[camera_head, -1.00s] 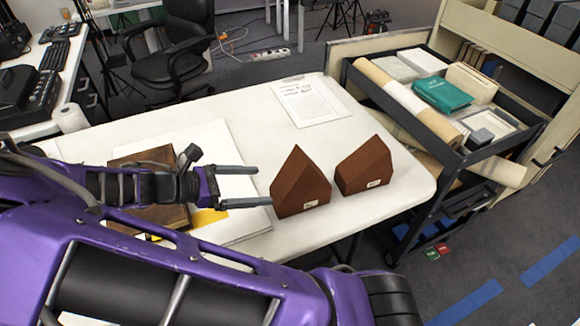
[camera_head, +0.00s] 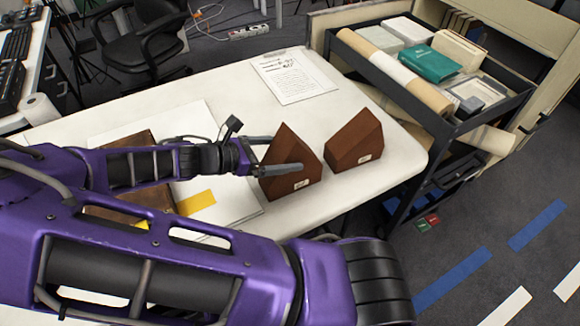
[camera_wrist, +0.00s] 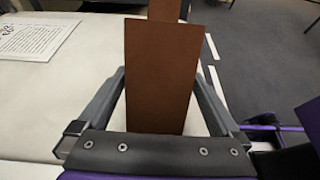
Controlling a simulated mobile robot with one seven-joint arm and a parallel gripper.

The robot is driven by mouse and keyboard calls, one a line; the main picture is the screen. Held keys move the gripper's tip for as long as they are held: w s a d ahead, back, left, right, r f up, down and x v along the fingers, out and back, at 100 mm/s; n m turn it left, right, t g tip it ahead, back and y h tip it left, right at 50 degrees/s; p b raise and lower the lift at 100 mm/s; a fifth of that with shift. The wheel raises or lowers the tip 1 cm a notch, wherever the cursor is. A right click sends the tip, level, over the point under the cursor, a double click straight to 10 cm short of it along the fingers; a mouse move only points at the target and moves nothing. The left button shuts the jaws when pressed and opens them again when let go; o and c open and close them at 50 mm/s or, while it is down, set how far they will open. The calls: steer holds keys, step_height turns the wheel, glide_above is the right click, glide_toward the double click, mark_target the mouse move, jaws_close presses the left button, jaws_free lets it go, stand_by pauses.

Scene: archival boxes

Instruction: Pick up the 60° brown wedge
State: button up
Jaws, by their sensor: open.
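Two brown wedges with small white labels stand side by side on the white table. The left wedge (camera_head: 300,172) is at my gripper, and the right wedge (camera_head: 354,142) stands just beyond it. The labels are too small to read, so I cannot tell which one is 60°. My gripper (camera_head: 286,154) is open, with its fingers on either side of the left wedge. In the wrist view the near wedge's flat brown face (camera_wrist: 160,75) lies between the two fingers, and the other wedge (camera_wrist: 165,9) shows behind it. Contact cannot be told.
A printed sheet (camera_head: 293,77) lies on the table (camera_head: 225,95) behind the wedges. A brown box (camera_head: 128,196) on white sheets lies at the left, under my arm. A dark cart (camera_head: 452,135) with boxes and rolls stands close to the table's right end.

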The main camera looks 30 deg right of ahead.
mark_target(312, 152)
steer(key=b+x, duration=0.1)
steer(key=x, duration=0.4)
steer(key=shift+w+d+f, duration=0.1)
steer(key=shift+d+f, duration=0.1)
steer(key=shift+d, duration=0.05)
steer(key=shift+c, duration=0.2)
